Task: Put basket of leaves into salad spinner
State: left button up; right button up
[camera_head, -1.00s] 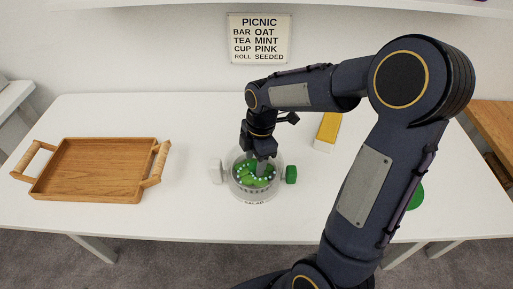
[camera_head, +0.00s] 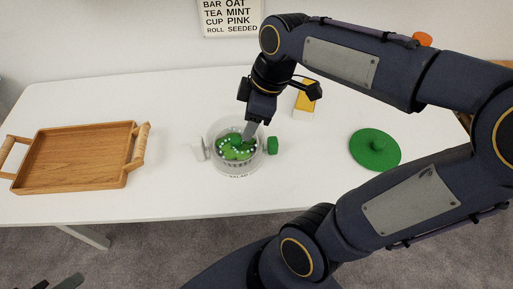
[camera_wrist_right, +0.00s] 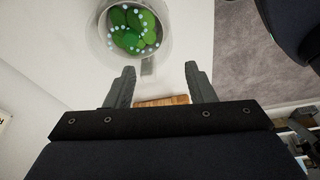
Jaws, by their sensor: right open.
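The salad spinner (camera_head: 238,168) is a clear round bowl on the white table, with a white knob on its left and a green one on its right. The basket of leaves (camera_head: 236,147), green leaves ringed by pale dots, sits inside the bowl. Both show at the top of the right wrist view, the leaves (camera_wrist_right: 132,32) within the bowl (camera_wrist_right: 165,32). My right gripper (camera_head: 249,131) is open and empty just above the bowl; in the wrist view its fingers (camera_wrist_right: 159,70) are apart from the basket. Dark parts at the bottom left (camera_head: 66,282) look like my left gripper's fingers.
A green lid with a knob (camera_head: 375,149) lies on the table to the right. A wooden tray with handles (camera_head: 75,158) is at the left. A yellow and white box (camera_head: 305,99) stands behind the spinner. The table between tray and spinner is clear.

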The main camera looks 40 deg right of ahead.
jog(key=s+a+f+m+t+y, duration=0.1)
jog(key=s+a+f+m+t, duration=0.2)
jog(key=s+m, duration=0.6)
jog(key=shift+s+a+f+m, duration=0.15)
jog(key=shift+a+f+m, duration=0.35)
jog(key=shift+m, duration=0.8)
